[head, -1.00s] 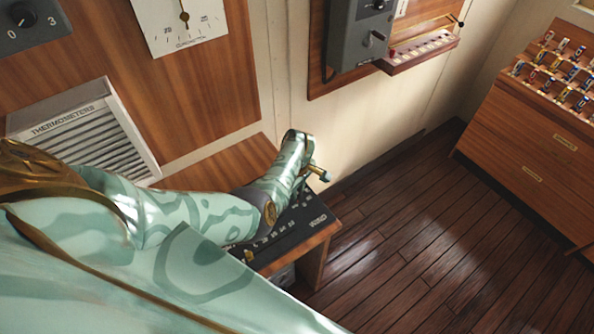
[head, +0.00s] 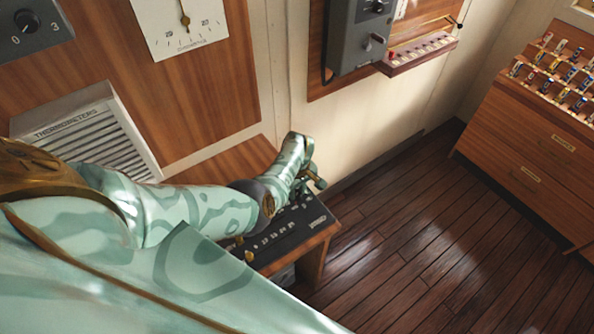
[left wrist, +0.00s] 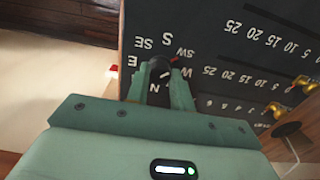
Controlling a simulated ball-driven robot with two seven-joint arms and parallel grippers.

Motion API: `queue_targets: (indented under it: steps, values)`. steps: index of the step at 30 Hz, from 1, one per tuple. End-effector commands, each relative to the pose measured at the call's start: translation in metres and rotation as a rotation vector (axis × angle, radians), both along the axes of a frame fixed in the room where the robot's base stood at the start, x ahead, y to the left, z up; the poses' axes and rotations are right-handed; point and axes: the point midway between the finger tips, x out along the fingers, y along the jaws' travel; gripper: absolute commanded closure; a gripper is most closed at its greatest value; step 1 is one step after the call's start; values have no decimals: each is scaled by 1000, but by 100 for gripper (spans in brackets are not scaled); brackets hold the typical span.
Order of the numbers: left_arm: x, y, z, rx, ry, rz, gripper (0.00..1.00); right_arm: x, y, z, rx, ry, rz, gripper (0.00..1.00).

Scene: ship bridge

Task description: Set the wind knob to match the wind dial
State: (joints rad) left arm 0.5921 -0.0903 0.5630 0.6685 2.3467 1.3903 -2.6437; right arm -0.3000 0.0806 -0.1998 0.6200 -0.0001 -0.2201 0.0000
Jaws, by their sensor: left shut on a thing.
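My left gripper (left wrist: 158,84) is shut on the knob, one finger on each side. In the head view my left gripper (head: 304,175) is over the console's far end (head: 290,238) and hides the knob. I cannot pick out the wind dial. My right gripper is not in view.
Brass levers (left wrist: 305,84) and number scales share the panel. A white gauge (head: 184,28), a louvred thermometer box (head: 98,142) and a grey wall box (head: 358,38) are on the walls. A wooden cabinet (head: 535,160) stands right. The floor (head: 430,235) between is clear.

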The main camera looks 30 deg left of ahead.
Motion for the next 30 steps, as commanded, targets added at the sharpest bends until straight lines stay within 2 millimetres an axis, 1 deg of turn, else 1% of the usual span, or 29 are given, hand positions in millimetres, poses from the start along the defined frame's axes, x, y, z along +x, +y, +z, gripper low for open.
queue_targets:
  steps: [1, 2, 3, 4, 12, 14, 16, 20, 24, 30]
  values:
    - [1, -1, 0, -2, -1, 0, 100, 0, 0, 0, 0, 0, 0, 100]
    - [1, -1, 0, -2, -1, 0, 69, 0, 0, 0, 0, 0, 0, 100]
    - [1, -1, 0, -2, -1, 0, 57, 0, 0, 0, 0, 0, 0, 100]
    - [1, -1, 0, -1, -1, 0, 55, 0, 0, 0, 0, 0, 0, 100]
    - [0, 0, 1, 0, 0, 1, 55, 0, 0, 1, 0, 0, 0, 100]
    - [0, 0, 5, 0, -1, 1, 55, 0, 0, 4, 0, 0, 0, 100]
    - [0, 0, 15, 1, -1, 1, 55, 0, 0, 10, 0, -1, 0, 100]
    - [1, 0, 45, 1, -4, 2, 55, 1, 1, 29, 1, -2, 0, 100]
    - [1, -1, 85, 0, -4, 2, 55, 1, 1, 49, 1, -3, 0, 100]
    - [1, -1, 132, 1, -4, 1, 55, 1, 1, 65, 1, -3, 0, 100]
